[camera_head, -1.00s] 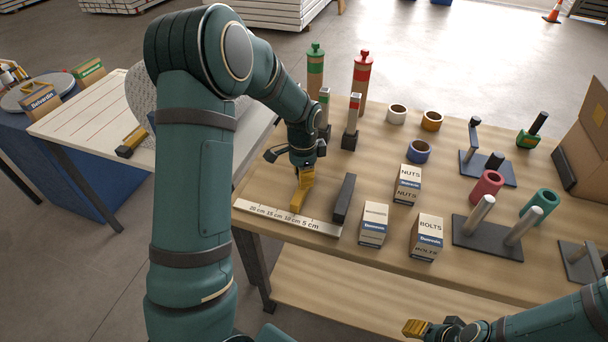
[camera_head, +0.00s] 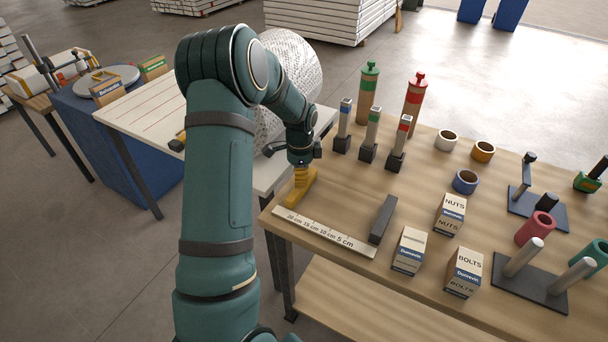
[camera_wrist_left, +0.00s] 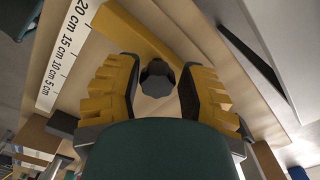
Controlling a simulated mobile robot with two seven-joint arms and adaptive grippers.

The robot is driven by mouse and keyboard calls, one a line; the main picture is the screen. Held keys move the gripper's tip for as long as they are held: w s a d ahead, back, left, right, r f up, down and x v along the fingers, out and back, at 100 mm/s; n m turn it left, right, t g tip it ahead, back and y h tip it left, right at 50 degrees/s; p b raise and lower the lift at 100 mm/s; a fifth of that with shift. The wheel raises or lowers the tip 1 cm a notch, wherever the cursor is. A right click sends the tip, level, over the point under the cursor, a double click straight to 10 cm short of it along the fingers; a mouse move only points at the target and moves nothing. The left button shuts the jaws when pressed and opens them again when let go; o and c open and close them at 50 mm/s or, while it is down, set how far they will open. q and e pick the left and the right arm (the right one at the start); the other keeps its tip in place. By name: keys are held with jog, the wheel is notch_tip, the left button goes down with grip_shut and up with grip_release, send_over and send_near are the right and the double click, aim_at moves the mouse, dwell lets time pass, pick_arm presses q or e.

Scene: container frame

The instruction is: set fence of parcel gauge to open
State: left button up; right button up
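The parcel gauge lies at the table's near left corner. Its white scale (camera_head: 358,246) reads 5 to 20 cm, and a dark block (camera_head: 383,220) stands at the 5 cm end. Its yellow fence (camera_head: 294,196) sits at the 20 cm end; in the left wrist view the fence bar (camera_wrist_left: 142,30) reaches away from the 20 cm mark. My left gripper (camera_head: 303,172) is down over the fence. The fingers hide part of the fence. My right gripper is out of view.
Three small posts (camera_head: 370,140) and green (camera_head: 368,95) and red-topped (camera_head: 414,104) cylinders stand behind the gauge. Boxes (camera_head: 409,252), tape rolls (camera_head: 465,181) and a peg stand (camera_head: 530,280) lie right. A white-topped table (camera_head: 140,105) stands left.

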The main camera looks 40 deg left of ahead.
pick_arm(q)
jog(key=shift+o, duration=1.4)
jog(key=shift+a, duration=0.2)
jog(key=shift+d, duration=0.1)
jog(key=shift+r, duration=0.15)
notch_tip(320, 180, up, 12)
jog(key=shift+f, duration=0.2)
